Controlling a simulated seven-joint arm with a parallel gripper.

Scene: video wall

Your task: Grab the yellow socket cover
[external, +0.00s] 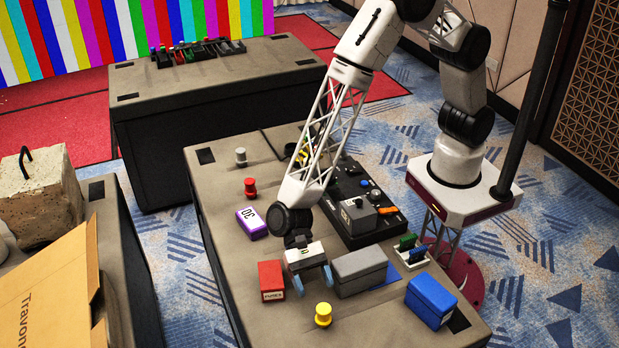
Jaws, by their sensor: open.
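A yellow knob-like piece (323,314), which looks like the yellow socket cover, stands upright on the dark table (222,215) near its front edge. My gripper (314,287) is open, with its two blue-grey fingers spread apart and pointing down. It is just behind the yellow piece in the picture and apart from it. Nothing shows between the fingers. The exact height of the fingertips above the table is hard to tell.
A red box (271,280) is close left of my gripper and a grey box (360,270) close right. A blue box (431,300) stands farther right. A red knob (250,188), a grey knob (240,156), a purple box (252,223) and a control panel (372,200) are behind.

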